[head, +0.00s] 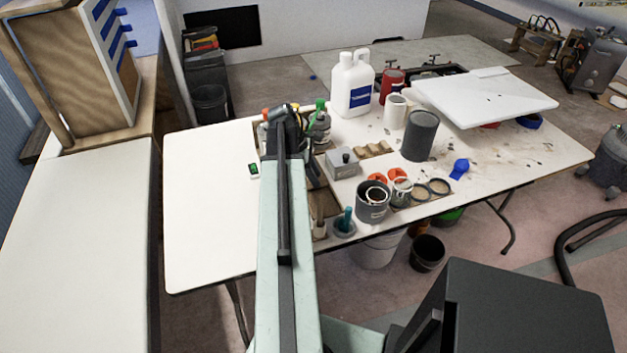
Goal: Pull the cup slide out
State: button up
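My arm reaches forward over the white table, and my gripper (281,112) is at its far end, among bottles and small items. The gripper is small and dark here, and I cannot tell whether its fingers are open or shut. Nothing in view is clearly identifiable as the cup slide. A flat holder with dark rings (430,189) lies near the table's front edge, right of a dark cup (373,203) and apart from my gripper. I cannot tell whether it is the slide. My arm hides part of the table's left half.
The table (205,210) is bare at its left end. White jugs (352,85), a dark grey can (420,136), a white cup (395,111) and a grey box (343,161) stand on it. A wooden cabinet with blue handles (85,60) stands on the left counter (80,230).

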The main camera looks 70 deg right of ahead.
grip_shut()
dwell(1.2)
